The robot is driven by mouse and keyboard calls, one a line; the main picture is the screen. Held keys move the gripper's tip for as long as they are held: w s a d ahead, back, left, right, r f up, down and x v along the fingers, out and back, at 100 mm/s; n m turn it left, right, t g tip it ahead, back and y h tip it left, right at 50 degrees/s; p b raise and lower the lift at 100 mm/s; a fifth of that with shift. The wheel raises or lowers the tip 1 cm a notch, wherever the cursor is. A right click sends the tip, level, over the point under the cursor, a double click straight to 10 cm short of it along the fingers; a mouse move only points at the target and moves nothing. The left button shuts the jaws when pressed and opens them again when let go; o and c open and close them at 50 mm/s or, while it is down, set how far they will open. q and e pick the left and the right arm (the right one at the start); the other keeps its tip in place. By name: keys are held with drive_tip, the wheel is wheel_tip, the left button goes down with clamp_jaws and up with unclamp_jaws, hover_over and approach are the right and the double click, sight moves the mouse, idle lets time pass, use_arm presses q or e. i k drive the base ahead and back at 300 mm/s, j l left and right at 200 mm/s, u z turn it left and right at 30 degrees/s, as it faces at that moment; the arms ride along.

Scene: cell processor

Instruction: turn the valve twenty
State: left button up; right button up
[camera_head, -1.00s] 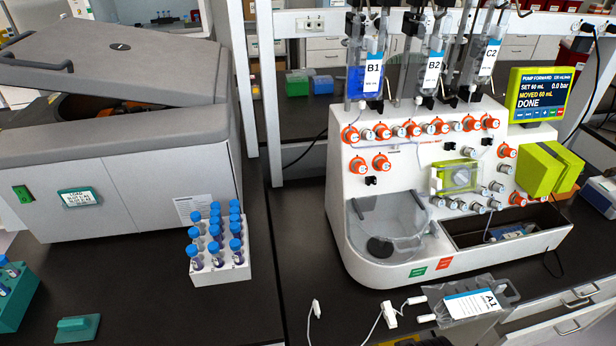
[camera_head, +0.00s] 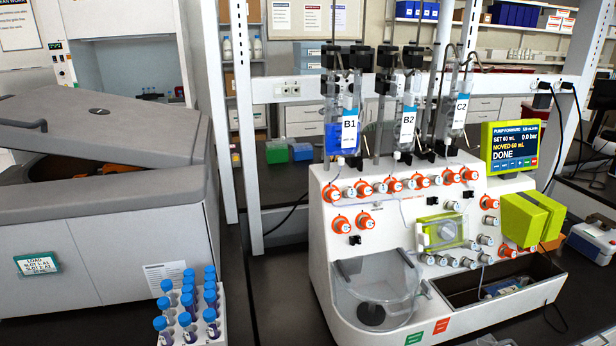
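The white cell processor (camera_head: 345,290) stands on the dark bench right of centre. Its front panel carries several small valves with orange or pale knobs, such as an orange valve (camera_head: 340,223) at the left. Their numbers are too small to read, so I cannot tell which is valve twenty. Pale valves (camera_head: 468,262) sit around the clear pump window (camera_head: 440,232). The screen (camera_head: 514,146) reads pump forward, set 60 mL, moved 60 mL, done, 0.0 bar. Bags B1 (camera_head: 349,130), B2 (camera_head: 407,127) and C2 (camera_head: 460,108) hang above. Neither gripper is in view.
A large grey centrifuge (camera_head: 120,230) with its lid partly raised stands at the left. A white rack of blue-capped tubes (camera_head: 215,335) stands between it and the processor. White posts (camera_head: 250,130) rise behind. A lime-green block (camera_head: 532,218) juts from the processor's right side.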

sight(487, 259)
drive_tip(key=i+l, duration=0.15)
drive_tip(key=l, duration=0.25)
drive_tip(key=i+l+u, duration=0.15)
drive_tip(key=l, duration=0.25)
drive_tip(key=i+l, duration=0.1)
drive_tip(key=l, duration=0.35)
drive_tip(key=i+l+u, duration=0.15)
drive_tip(key=l, duration=1.95)
drive_tip(key=i+u, duration=0.05)
drive_tip(key=i, duration=0.05)
